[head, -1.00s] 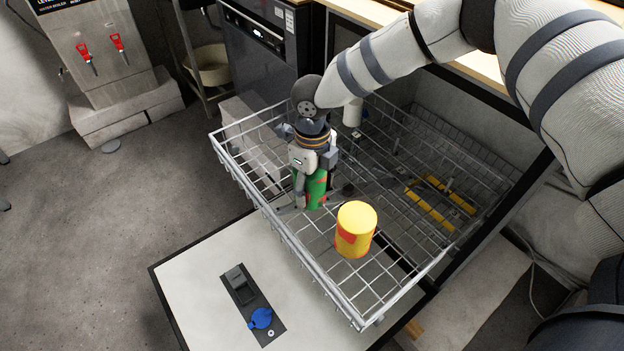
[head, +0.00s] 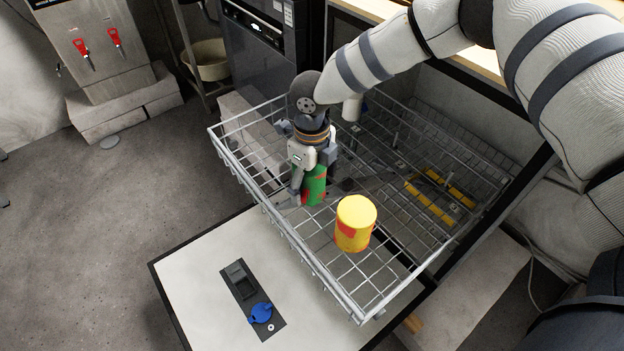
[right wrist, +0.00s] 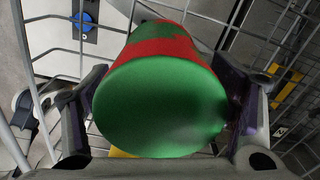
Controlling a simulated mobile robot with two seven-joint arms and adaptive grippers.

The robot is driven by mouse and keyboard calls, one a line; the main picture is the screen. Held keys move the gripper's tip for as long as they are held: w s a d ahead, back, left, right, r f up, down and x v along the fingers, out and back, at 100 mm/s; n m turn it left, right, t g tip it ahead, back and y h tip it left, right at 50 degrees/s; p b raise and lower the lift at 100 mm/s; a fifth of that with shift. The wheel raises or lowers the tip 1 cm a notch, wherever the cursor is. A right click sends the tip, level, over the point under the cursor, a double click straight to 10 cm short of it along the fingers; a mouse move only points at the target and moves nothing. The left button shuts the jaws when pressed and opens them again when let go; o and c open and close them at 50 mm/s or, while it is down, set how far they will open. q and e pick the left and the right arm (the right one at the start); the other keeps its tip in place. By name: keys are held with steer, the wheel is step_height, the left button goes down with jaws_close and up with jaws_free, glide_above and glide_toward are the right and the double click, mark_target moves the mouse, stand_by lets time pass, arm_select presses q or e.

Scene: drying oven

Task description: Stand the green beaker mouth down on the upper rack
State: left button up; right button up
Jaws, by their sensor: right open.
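The green beaker (head: 315,186), with red patches, stands on the wire upper rack (head: 290,245). In the right wrist view the beaker (right wrist: 160,105) shows its closed green base towards the camera, so its mouth points away, down at the rack. My right gripper (head: 312,185) is over the beaker from above, with its fingers on either side. In the right wrist view the jaws (right wrist: 165,125) are open around the beaker; whether a finger touches it I cannot tell. The beaker's rim is hidden. My left gripper is not in view.
A yellow beaker with red patches (head: 355,223) stands on the same rack, right of the green one. A white cup (head: 352,108) is towards the back.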

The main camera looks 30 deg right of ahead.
step_height(320, 180, up, 12)
stand_by(0.4)
stand_by(0.3)
